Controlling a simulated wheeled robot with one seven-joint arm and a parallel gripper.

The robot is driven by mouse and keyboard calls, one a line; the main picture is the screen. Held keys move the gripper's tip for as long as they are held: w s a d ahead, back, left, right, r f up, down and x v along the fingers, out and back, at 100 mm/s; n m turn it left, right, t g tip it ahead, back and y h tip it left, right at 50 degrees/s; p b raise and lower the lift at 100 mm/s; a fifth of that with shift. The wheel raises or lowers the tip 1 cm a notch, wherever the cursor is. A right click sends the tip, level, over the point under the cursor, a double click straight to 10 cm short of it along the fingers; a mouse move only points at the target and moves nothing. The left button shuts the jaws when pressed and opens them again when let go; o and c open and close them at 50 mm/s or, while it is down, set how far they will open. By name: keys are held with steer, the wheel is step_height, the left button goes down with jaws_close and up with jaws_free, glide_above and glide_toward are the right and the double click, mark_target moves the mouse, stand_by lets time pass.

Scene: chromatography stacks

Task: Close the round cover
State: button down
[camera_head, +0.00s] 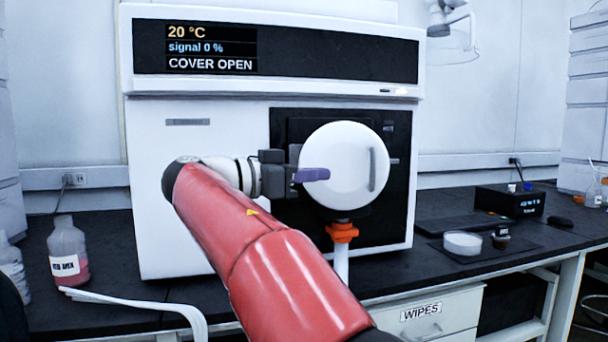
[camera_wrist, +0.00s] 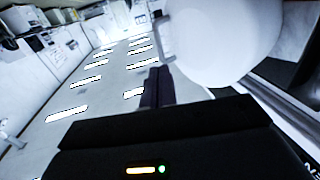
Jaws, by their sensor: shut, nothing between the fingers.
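The round white cover (camera_head: 343,150) with a vertical grey handle (camera_head: 372,170) is at the front of the white instrument (camera_head: 200,200), over its black panel (camera_head: 396,200). The instrument's display (camera_head: 210,48) reads COVER OPEN. My gripper (camera_head: 326,174) is shut and empty, with its purple fingers in front of the cover's left part in the head view. In the wrist view the cover (camera_wrist: 225,40) fills the upper right, its handle (camera_wrist: 163,38) at its left edge, and the fingers (camera_wrist: 157,85) point up just below the handle. I cannot tell whether they touch the cover.
An orange fitting and white tube (camera_head: 342,233) are below the cover. A bottle with pink liquid (camera_head: 67,252) stands at the left on the dark bench. A white dish (camera_head: 462,243), a black box (camera_head: 510,200) and a small jar (camera_head: 501,238) are at the right.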

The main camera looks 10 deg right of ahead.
mark_target(359, 173)
steer(key=p+x, duration=0.1)
steer(key=x, duration=0.8)
steer(key=shift+d, duration=0.15)
steer(key=shift+w+d+f+t+b, duration=0.2)
steer(key=shift+d+f+t+b, duration=0.15)
steer(key=shift+b, duration=0.2)
steer(key=w+d+n+t+y+b, duration=0.2)
steer(key=w+d+n+t+b, duration=0.1)
steer(key=d, duration=0.3)
steer(key=shift+w+r+n+t+b, duration=0.4)
steer(key=shift+w+t+b, duration=0.35)
steer(key=shift+w+b, duration=0.15)
steer(key=shift+s+f, duration=0.1)
steer(key=shift+s, duration=0.05)
